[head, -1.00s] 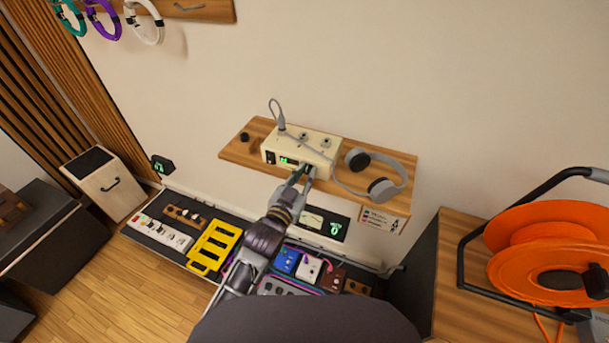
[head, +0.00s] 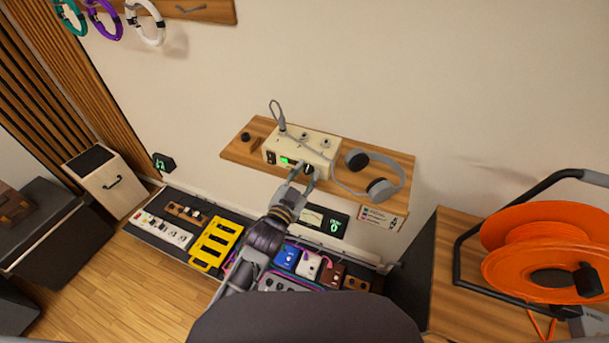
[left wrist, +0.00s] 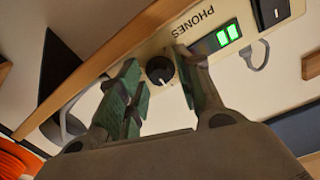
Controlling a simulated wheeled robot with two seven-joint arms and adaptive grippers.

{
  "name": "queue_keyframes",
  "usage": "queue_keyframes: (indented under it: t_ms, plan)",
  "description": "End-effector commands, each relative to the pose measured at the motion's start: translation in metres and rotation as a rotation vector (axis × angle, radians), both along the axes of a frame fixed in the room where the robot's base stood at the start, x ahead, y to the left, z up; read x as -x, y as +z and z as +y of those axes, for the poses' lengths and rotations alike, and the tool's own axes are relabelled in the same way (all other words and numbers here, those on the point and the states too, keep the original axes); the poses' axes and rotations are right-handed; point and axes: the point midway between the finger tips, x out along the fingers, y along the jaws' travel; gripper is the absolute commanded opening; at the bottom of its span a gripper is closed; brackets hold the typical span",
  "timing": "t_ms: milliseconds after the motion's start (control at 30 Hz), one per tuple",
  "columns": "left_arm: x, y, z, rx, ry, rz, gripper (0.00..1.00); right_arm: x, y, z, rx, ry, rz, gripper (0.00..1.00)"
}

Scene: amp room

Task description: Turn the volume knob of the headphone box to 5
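The cream headphone box (head: 315,145) stands on a wooden wall shelf, with a small green display (head: 287,161) on its front. Its black volume knob (head: 308,169) is at the right of the front panel. My left gripper (head: 302,178) is just in front of the knob. In the left wrist view the knob (left wrist: 160,70) shows between the spread fingertips of the left gripper (left wrist: 158,68), with gaps on both sides. The display (left wrist: 217,40) is lit there, upside down, next to the word PHONES; I cannot read its figure surely. My right gripper is out of view.
Grey headphones (head: 378,175) lie on the shelf (head: 236,153) right of the box, with a cable across the box front. A pedalboard with several pedals (head: 285,257) lies below. An orange cable reel (head: 545,250) stands at right.

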Motion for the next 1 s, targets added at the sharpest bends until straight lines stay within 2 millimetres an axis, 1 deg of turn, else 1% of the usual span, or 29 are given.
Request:
queue_keyframes:
  t_ms: [233,367,567,767,1000]
  plan:
    - [0.000,0.000,0.000,0.001,0.000,0.000,0.42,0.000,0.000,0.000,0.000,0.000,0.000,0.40]
    - [0.000,0.000,0.000,0.001,0.000,0.000,0.42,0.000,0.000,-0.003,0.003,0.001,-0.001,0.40]
    - [0.005,-0.001,0.002,0.000,0.000,0.001,0.42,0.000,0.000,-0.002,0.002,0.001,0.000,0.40]
    - [0.018,-0.001,0.008,0.001,0.000,0.001,0.42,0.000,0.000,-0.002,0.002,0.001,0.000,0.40]
    - [0.037,-0.001,0.017,-0.001,0.001,0.002,0.42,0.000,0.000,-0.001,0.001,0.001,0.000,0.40]
